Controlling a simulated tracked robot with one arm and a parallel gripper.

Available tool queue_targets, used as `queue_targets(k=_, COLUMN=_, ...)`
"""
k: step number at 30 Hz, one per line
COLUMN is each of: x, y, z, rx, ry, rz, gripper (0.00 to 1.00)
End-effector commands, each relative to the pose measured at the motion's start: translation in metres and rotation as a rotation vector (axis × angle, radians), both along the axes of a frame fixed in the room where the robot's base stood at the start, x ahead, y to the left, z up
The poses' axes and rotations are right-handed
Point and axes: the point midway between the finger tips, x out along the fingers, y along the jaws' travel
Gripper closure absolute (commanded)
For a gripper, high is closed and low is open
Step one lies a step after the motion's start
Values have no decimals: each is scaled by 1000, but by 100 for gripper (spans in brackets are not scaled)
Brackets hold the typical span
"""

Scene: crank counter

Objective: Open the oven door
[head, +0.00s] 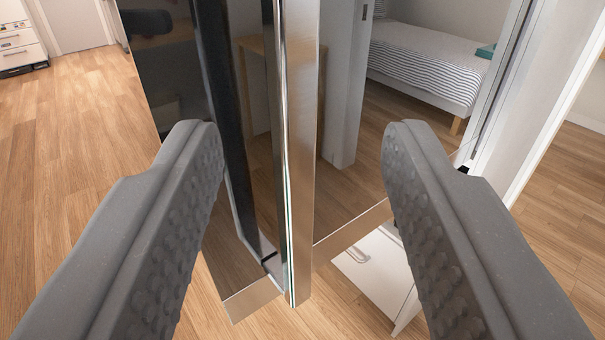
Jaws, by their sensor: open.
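My gripper (303,135) is open, with one grey, studded finger on each side of the picture. Between the fingers stands an upright shiny metal bar (302,190), which looks like the oven door's handle or edge. I see a gap between the bar and each finger, so neither finger seems to press on it. Behind it is the dark, mirror-like glass of what looks like the oven door (165,75), with a metal strip (350,236) along its bottom. I cannot tell from this view whether the door stands ajar. The fingers hide parts of the glass and strip.
A white panel with a small handle (376,275) shows below the metal strip. A bed with striped bedding (430,62) shows at upper right, perhaps reflected in the glass. White drawers (20,45) stand far back left. The wooden floor (70,130) at left is clear.

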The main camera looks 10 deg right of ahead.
Motion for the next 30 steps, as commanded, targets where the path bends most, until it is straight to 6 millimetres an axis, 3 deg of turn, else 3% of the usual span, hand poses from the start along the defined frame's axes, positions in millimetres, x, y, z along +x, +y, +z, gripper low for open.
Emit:
queue_targets(k=6, x=-30, y=3, z=0, rx=-2, ry=-5, rz=-3, gripper=56)
queue_targets(k=12, x=-44, y=4, z=-1, rx=-2, ry=0, rz=-1, gripper=56)
queue_targets(k=30, x=-41, y=7, z=4, rx=6, ry=14, rz=4, gripper=56)
